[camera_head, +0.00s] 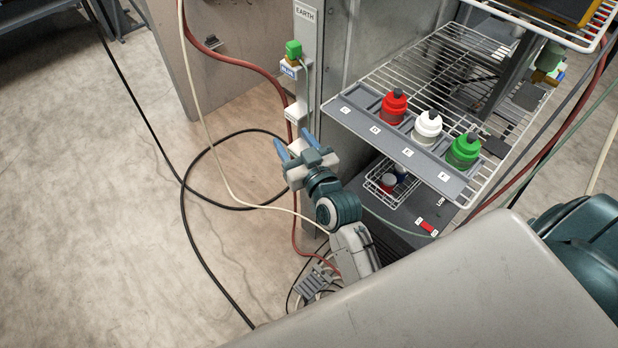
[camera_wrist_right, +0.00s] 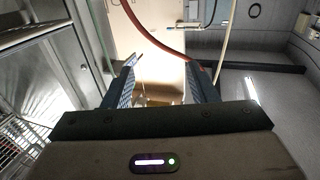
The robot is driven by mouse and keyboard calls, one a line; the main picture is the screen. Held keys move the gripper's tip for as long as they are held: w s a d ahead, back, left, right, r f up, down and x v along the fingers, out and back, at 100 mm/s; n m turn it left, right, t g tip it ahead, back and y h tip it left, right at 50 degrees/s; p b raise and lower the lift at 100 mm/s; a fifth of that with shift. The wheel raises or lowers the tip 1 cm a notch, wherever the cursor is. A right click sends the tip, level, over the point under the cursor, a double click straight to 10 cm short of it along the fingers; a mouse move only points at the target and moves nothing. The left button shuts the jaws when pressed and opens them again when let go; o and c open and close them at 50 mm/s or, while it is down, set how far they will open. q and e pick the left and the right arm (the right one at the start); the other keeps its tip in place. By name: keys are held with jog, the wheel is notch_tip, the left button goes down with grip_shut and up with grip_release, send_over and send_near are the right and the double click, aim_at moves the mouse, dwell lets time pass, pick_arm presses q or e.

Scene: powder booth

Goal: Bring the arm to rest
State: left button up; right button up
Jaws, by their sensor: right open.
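My right gripper (camera_head: 296,146) is in the middle of the head view, beside the lower part of the grey post (camera_head: 306,40) with the EARTH label. Its two blue fingers point away from me and are spread apart. In the right wrist view the open fingers (camera_wrist_right: 163,85) frame a bright pale surface, and I see nothing held between them. Whether the fingers touch the white box (camera_head: 293,113) on the post cannot be told. My left gripper is not in view.
A green-topped clamp (camera_head: 293,50) sits on the post. A red hose (camera_head: 245,65) and black cable (camera_head: 185,220) run nearby. Left floor is mostly open.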

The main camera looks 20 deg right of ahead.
jog(key=s+f+b, duration=0.3)
jog(key=s+f, duration=0.1)
jog(key=s, duration=0.2)
jog(key=shift+d, duration=0.4)
jog(key=s+f+g, duration=0.4)
jog(key=f, duration=1.6)
jog(key=s+f+g, duration=0.3)
jog(key=f+g, duration=0.1)
jog(key=f, duration=1.5)
jog(key=s+d+f+g, duration=0.4)
jog(key=s+f, duration=0.9)
jog(key=f, duration=0.1)
jog(key=s+d+f+g, duration=0.2)
jog(key=s+d+f, duration=0.1)
jog(key=s, duration=0.6)
jog(key=s+d+f+g+h, duration=0.1)
jog(key=s+d+f, duration=0.3)
jog(key=s, duration=0.5)
notch_tip(320, 180, down, 2)
jog(key=shift+s+f+g, duration=0.15)
jog(key=shift+s+g, duration=0.15)
jog(key=shift+g, duration=0.6)
